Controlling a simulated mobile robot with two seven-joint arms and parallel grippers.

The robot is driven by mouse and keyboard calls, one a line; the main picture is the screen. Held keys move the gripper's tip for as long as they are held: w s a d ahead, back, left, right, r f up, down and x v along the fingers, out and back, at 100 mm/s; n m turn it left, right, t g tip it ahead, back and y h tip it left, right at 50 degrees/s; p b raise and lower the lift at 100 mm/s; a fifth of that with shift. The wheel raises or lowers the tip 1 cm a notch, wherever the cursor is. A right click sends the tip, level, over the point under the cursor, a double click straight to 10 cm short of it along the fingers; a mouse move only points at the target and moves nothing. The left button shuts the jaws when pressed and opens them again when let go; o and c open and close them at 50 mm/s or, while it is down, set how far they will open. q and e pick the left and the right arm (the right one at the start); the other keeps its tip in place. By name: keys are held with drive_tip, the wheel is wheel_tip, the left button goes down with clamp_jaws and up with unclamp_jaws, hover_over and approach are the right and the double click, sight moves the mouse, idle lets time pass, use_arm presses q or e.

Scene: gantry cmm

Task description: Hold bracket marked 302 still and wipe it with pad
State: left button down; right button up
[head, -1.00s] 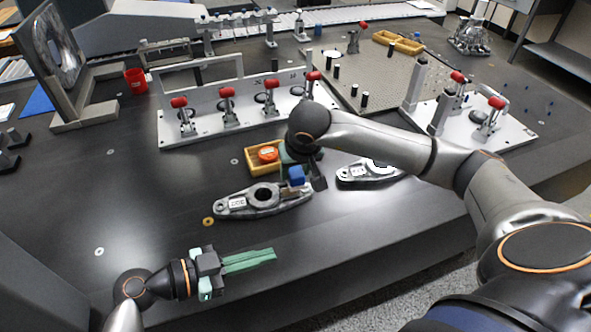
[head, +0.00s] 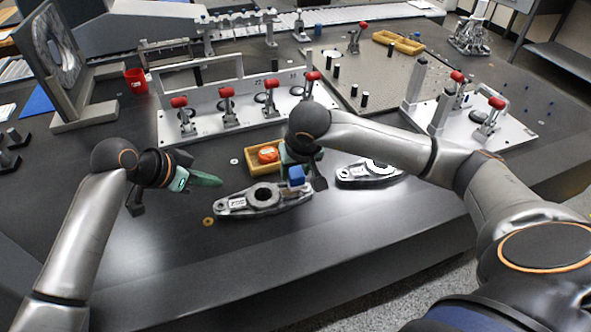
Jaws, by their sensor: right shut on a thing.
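A grey metal bracket (head: 262,199) with a round hole lies on the dark table at centre front. Its white label on the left arm is too small to read surely. My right gripper (head: 297,165) is above the bracket's right end, shut on a blue pad (head: 297,176). The pad is at the bracket's surface; I cannot tell whether it touches. My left gripper (head: 205,180), with green fingers, is up and left of the bracket's left end, apart from it and pointing right. Its finger gap is not clear.
A second bracket (head: 366,173) lies to the right, partly behind my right arm. A wooden tray (head: 252,168) with an orange item (head: 268,154) sits behind the first bracket. A fixture plate (head: 205,130) with red-handled clamps stands further back.

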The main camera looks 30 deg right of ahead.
sight(225, 204)
use_arm(q)
drive_tip(key=shift+f, duration=2.65)
drive_tip(key=shift+s+f, duration=0.1)
drive_tip(key=shift+f, duration=0.95)
idle(0.6)
